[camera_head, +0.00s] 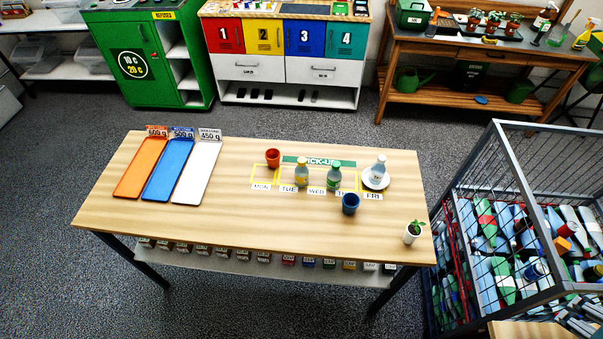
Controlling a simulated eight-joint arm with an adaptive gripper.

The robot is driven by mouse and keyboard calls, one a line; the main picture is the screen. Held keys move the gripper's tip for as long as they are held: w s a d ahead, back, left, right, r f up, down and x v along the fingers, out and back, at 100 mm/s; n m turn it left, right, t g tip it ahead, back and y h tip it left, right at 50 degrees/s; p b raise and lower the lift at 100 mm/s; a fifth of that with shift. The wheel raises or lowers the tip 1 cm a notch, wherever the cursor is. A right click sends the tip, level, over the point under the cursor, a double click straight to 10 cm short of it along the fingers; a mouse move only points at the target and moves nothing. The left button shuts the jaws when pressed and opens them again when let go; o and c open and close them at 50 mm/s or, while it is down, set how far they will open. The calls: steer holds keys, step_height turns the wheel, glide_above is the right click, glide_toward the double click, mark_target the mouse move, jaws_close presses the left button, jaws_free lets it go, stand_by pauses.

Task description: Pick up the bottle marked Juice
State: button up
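Three small bottles stand upright on the wooden table in the head view. One bottle with a yellow body (302,174) stands by the TUE label. A green bottle (334,178) stands to its right, near the WED label. The writing on the bottles is too small to read, so I cannot tell which is marked Juice. My gripper is not in view.
The wooden table (240,215) has free room at front left. A red-orange cup (273,157), a blue cup (350,204) and a potted plant (411,236) stand near the bottles. Orange, blue and white trays (198,172) lie left. A wire cage (545,147) of bottles stands right.

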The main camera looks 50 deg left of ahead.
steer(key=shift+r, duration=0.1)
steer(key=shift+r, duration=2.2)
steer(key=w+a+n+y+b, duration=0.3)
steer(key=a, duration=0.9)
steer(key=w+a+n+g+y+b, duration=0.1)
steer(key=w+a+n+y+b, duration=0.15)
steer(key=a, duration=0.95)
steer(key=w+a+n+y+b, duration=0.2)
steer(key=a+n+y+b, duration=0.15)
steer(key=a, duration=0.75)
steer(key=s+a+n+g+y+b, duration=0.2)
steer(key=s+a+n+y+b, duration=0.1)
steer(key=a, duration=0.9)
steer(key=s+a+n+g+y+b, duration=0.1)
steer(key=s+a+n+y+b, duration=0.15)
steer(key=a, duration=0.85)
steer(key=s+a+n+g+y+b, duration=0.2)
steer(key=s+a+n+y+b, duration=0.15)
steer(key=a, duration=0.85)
steer(key=p, duration=0.1)
glide_toward(302, 172)
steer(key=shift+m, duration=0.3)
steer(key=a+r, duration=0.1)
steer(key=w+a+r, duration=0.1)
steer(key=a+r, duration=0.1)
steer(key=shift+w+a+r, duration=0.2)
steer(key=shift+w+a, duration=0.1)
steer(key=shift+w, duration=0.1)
